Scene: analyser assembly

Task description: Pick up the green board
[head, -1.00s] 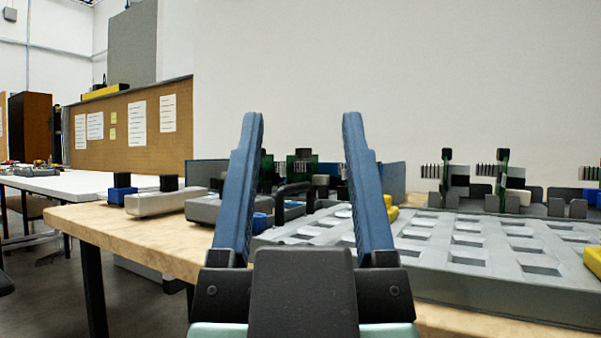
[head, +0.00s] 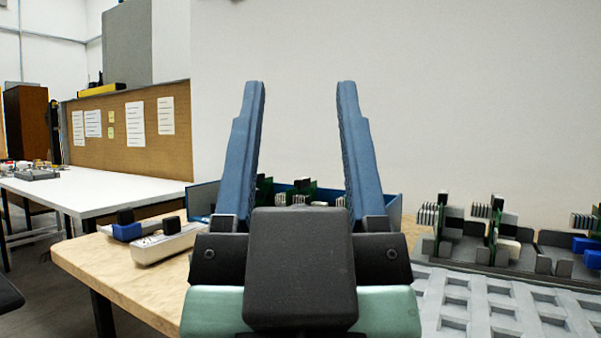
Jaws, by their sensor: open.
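My gripper (head: 297,85) is open and empty, its two blue fingers spread apart and pointing up and away in the middle of the view. Several green boards stand upright in a blue bin (head: 395,207) behind the fingers; one green board (head: 304,190) shows between them. The gripper body and fingers hide much of the bin. More green boards stand in a dark grey rack at the right, such as one green board (head: 441,222) and another green board (head: 495,222), with white and black parts on them. I cannot tell which green board is meant.
A light grey tray (head: 480,312) with square pockets lies at the right front. A white table (head: 100,190) stands further left. A plain wall is behind.

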